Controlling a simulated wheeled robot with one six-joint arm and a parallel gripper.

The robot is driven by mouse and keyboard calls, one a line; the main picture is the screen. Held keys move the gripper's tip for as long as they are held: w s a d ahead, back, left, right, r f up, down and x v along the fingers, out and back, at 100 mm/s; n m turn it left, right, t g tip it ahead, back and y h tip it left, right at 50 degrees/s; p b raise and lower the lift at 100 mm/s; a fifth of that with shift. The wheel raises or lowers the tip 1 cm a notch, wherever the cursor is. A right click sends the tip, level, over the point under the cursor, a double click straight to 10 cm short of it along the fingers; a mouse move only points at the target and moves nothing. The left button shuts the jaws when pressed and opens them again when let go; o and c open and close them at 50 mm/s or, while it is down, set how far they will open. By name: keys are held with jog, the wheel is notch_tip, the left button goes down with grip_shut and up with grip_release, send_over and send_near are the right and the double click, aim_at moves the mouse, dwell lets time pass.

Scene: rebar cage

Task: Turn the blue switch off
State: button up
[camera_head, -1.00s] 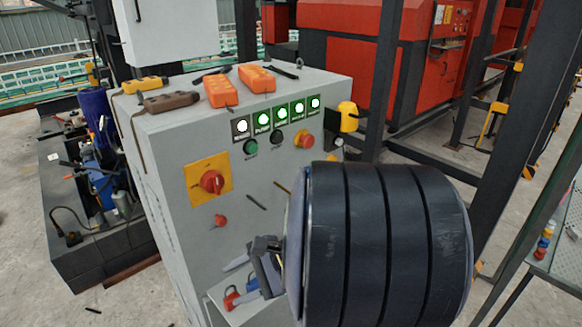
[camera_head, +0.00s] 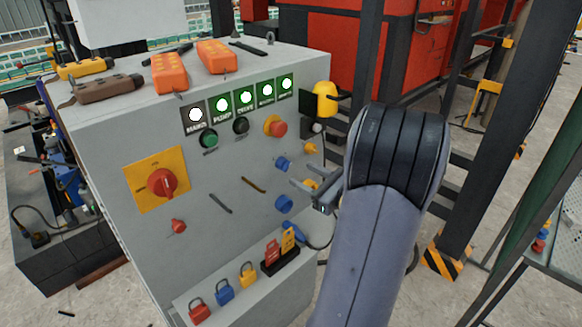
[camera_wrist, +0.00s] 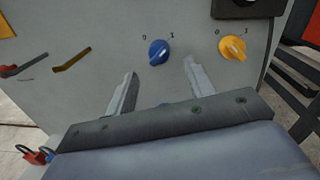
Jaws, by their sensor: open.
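The blue switch (camera_wrist: 159,52) is a round knob on the grey cabinet face, between the marks 0 and 1 in the wrist view. Its ridge appears to lean toward the 1. It also shows in the head view (camera_head: 283,164), with another blue knob (camera_head: 284,203) below it. My gripper (camera_wrist: 160,68) is open and empty. Its two fingers point at the panel on either side below the blue switch, apparently not touching it. In the head view my gripper (camera_head: 302,184) is just right of the blue knobs.
A yellow switch (camera_wrist: 232,48) sits right of the blue one. The cabinet also carries a red rotary switch (camera_head: 161,183), a red emergency button (camera_head: 277,128) and lit green indicators (camera_head: 245,98). A small shelf with padlocks (camera_head: 225,290) juts out below. A dark post stands at right.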

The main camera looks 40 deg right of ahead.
aim_at(284, 165)
jog(key=w, duration=0.4)
jog(key=w+a, duration=0.1)
jog(key=w, duration=0.1)
jog(key=shift+s, duration=0.1)
jog(key=c, duration=0.9)
